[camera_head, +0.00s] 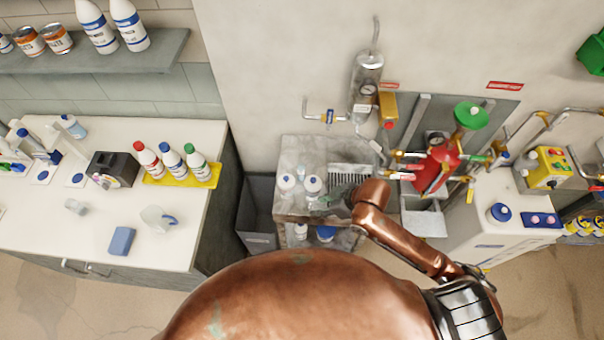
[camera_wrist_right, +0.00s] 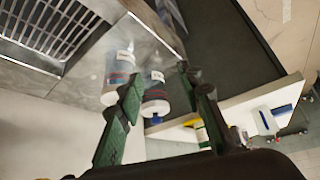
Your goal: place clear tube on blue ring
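I cannot make out a clear tube for certain. A small clear piece (camera_head: 76,207) lies on the left counter, near a clear jug with a blue handle (camera_head: 158,218). A round blue ring-like part with a pale centre (camera_head: 500,213) sits on the white cabinet at the right; I cannot tell whether it is the task's ring. My right gripper (camera_head: 335,198) is over the grey sink stand, right of two white and blue bottles (camera_head: 313,186). In the right wrist view its green fingers (camera_wrist_right: 162,76) are apart, with nothing visibly held. My left gripper is not in view.
The grey stand (camera_head: 282,215) has a slotted drain (camera_head: 350,177). A dark bin (camera_head: 258,215) stands left of it. Valves, pipes and a red vessel (camera_head: 432,172) crowd the wall at the right. Several bottles stand on a yellow tray (camera_head: 205,181) on the left counter.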

